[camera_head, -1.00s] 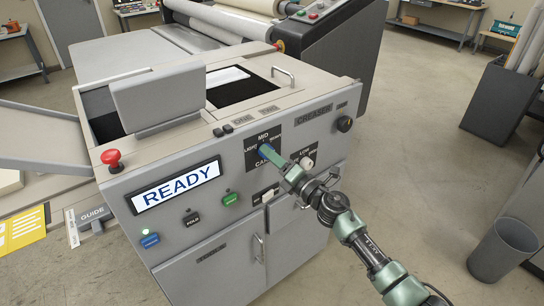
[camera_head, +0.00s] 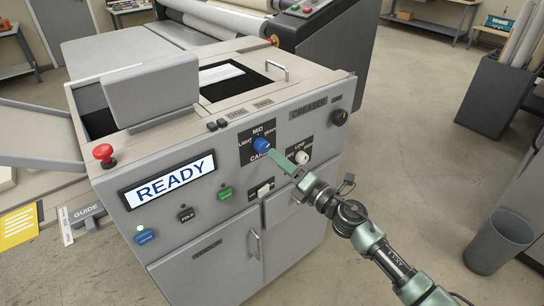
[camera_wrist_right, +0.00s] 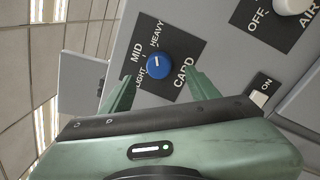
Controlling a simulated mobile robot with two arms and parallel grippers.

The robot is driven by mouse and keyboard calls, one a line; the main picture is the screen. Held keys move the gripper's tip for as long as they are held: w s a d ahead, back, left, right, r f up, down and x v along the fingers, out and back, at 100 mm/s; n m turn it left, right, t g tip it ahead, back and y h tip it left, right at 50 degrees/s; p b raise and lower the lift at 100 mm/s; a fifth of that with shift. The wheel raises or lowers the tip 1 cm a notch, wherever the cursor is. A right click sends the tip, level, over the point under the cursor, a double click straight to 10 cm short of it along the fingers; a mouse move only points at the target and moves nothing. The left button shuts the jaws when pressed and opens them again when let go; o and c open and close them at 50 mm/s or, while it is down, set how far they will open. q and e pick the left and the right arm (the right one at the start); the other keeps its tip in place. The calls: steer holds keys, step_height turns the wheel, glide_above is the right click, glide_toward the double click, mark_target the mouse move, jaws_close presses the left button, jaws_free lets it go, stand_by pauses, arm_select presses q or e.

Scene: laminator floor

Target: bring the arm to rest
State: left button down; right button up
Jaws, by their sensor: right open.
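My right gripper (camera_head: 277,157) is open in front of the machine's front panel, just off the blue knob (camera_head: 261,145). In the right wrist view the blue knob (camera_wrist_right: 159,70) sits beyond the gap between the two green fingers (camera_wrist_right: 158,82), apart from them. My right arm (camera_head: 350,215) reaches in from the lower right. My left gripper is not in view.
The machine's display (camera_head: 171,182) reads READY. A white knob (camera_head: 301,157), a rocker switch (camera_head: 263,189), a green button (camera_head: 225,193) and a red stop button (camera_head: 104,153) are on the machine. A grey bin (camera_head: 497,245) stands at right, with open floor between.

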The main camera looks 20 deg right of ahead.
steer(key=shift+v, duration=0.85)
steer(key=shift+f, duration=0.1)
steer(key=s+d+f+m+g+h, duration=0.1)
steer(key=s+d+f+m+h, duration=0.3)
steer(key=f, duration=0.7)
steer(key=d+f+m+g+h, duration=0.1)
steer(key=f+m+g, duration=0.1)
steer(key=f+m, duration=0.65)
steer(key=s+d+f+m+g+h, duration=0.15)
steer(key=s+f, duration=0.35)
steer(key=f, duration=0.5)
steer(key=s+d+f+m+g+h, duration=0.1)
steer(key=s+f+m+g, duration=0.1)
steer(key=s+f, duration=0.5)
steer(key=s+a+f+m+g+b, duration=0.15)
steer(key=s+f+m+g, duration=0.4)
steer(key=s+f, duration=1.2)
steer(key=s+a+f+m+g, duration=0.2)
steer(key=s+f, duration=0.1)
steer(key=s, duration=0.7)
steer(key=s+a+f+m+g, duration=0.2)
steer(key=s+a+f+m, duration=0.1)
steer(key=s, duration=0.7)
steer(key=shift+a+f, duration=0.25)
steer(key=shift+f, duration=0.1)
